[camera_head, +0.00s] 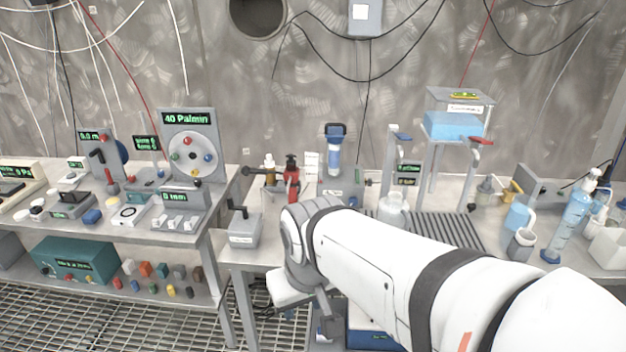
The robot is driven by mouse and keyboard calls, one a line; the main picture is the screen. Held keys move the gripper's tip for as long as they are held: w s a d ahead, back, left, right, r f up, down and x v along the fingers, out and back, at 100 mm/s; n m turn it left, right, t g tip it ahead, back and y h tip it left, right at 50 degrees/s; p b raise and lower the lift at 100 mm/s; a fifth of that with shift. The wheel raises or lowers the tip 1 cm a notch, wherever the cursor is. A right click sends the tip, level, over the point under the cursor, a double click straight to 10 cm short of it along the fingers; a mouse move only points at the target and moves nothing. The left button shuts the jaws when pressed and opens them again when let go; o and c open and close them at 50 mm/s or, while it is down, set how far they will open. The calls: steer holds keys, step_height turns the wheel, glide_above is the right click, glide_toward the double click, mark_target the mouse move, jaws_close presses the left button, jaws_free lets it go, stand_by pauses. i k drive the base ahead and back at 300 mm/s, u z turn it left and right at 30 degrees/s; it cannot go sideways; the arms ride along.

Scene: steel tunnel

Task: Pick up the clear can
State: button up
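A whitish translucent vessel with a narrow neck (393,208) stands on the right bench, just behind my arm; its lower part is partly hidden. It may be the clear can, but I cannot tell for sure. My white arm reaches in from the lower right and covers the middle of the bench. My gripper (325,322) hangs low in front of the bench's front edge, left of and below the vessel, well apart from it. One grey finger shows; the gap between the fingers cannot be made out, and I see nothing held.
A grey ribbed rack (448,230) lies right of the vessel. A red bottle (291,180) and a grey lever box (244,230) are left of my arm. The left bench (215,212) is crowded with instruments.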

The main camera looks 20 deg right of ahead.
mark_target(393, 210)
steer(key=z, duration=0.3)
steer(key=i, duration=0.9)
steer(key=z, duration=0.75)
